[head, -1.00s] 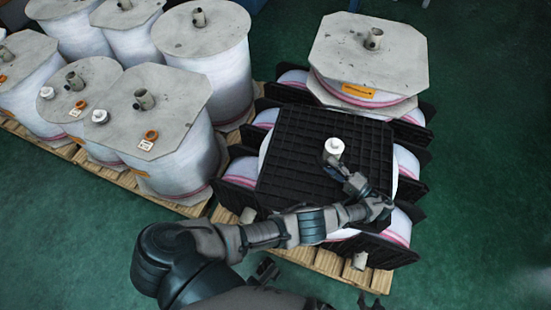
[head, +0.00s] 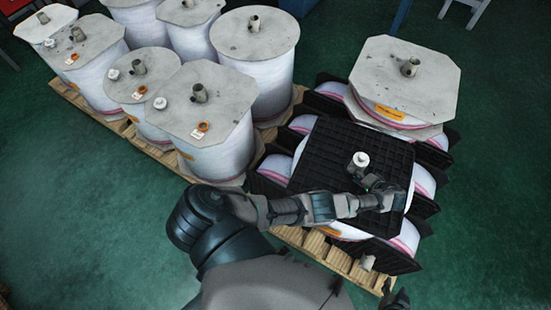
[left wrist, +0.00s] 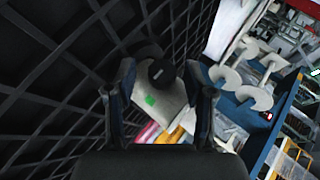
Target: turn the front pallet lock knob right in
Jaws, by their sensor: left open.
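A white round knob (head: 361,159) stands upright on the black gridded pallet (head: 330,150) that tops the front stack. My left gripper (head: 368,179) is low over the pallet, close beside the knob on its near side. Contact cannot be told. In the left wrist view the left gripper (left wrist: 165,85) has its two fingers apart. A dark round end (left wrist: 161,72) shows between them; whether it is the knob or a tube farther off is unclear. The black grid (left wrist: 50,80) fills the left side there. A small part of my right gripper (head: 396,299) shows at the bottom edge; its fingers are unclear.
A stack topped by a grey plate (head: 405,80) with a tube stands just behind the front stack. Several wrapped white reels (head: 207,135) with grey plates stand on a wooden pallet (head: 145,145) at the left. The green floor (head: 490,190) at the right is clear.

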